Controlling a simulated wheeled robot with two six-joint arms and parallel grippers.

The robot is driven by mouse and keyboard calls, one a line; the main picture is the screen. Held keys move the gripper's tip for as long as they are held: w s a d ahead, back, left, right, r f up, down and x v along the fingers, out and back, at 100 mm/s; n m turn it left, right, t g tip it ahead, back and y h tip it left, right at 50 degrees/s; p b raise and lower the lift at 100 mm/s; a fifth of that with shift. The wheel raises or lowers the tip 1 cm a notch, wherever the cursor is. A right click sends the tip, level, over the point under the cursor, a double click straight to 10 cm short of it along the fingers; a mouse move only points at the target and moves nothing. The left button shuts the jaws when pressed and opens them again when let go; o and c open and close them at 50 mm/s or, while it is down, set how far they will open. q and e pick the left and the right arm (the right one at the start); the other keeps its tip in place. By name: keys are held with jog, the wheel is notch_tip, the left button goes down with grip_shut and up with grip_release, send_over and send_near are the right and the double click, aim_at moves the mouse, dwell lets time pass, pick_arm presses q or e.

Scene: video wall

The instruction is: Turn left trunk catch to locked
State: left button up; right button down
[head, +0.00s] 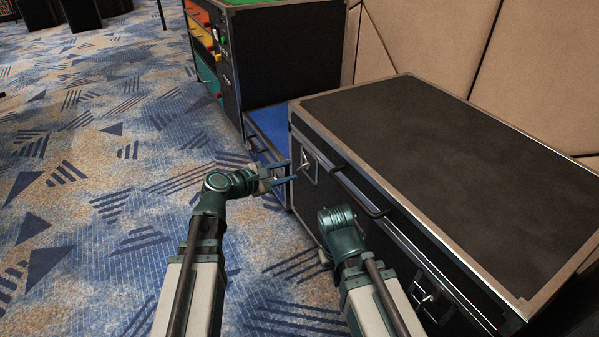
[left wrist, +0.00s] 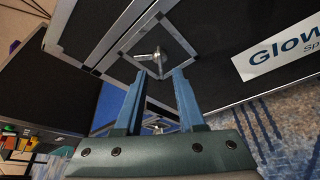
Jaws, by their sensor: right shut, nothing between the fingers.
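The black trunk (head: 450,165) with metal edges stands at the right. Its left catch (head: 308,165) is a small metal handle in a recessed plate on the front, near the left corner. In the left wrist view the catch (left wrist: 150,56) sticks out of its diamond-looking plate, just beyond the fingertips. My left gripper (head: 293,170) is open around empty space in front of the catch; its blue fingers (left wrist: 168,76) show no contact with it. My right gripper (head: 325,258) is low in front of the trunk, mostly hidden behind its own wrist, with its fingers out of sight.
A black carry handle (head: 360,192) sits right of the left catch, and a second catch (head: 430,298) is further right. A black case with coloured drawers (head: 205,45) stands behind, with a blue surface (head: 268,130) between. The patterned carpet at left is clear.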

aim_at(299, 168)
pick_arm(q)
jog(key=shift+b+x, duration=0.65)
jog(key=shift+x, duration=2.15)
grip_shut()
